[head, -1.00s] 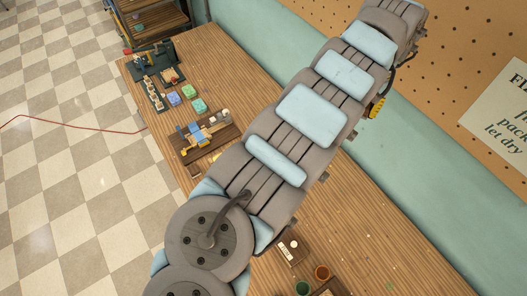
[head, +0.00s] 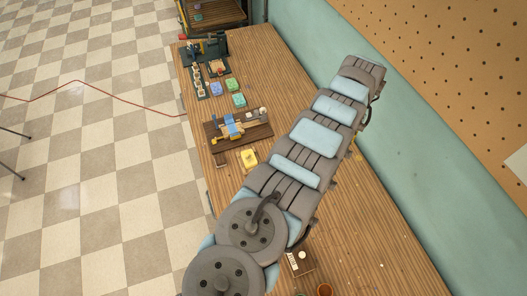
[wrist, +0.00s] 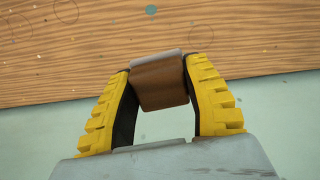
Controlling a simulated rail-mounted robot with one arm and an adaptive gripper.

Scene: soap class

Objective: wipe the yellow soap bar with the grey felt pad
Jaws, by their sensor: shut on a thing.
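My gripper (wrist: 158,75) is shut on a brown wooden block (wrist: 158,85) in the wrist view, with a yellow finger on each side. A thin grey layer (wrist: 156,58) shows along the block's far edge and looks like the grey felt pad. Wood tabletop and pale green wall show behind it; I cannot tell its height. In the head view the yellow soap bar (head: 249,158) lies on the table, left of my arm and near the dark board. My arm hides most of the gripper there.
A dark wooden board with blue and yellow parts (head: 238,130) lies beyond the soap. Blue (head: 215,89) and green (head: 232,84) blocks lie farther back. A small wooden block (head: 300,261) and a brown cup (head: 324,290) are in front. The wall (head: 380,150) borders the right.

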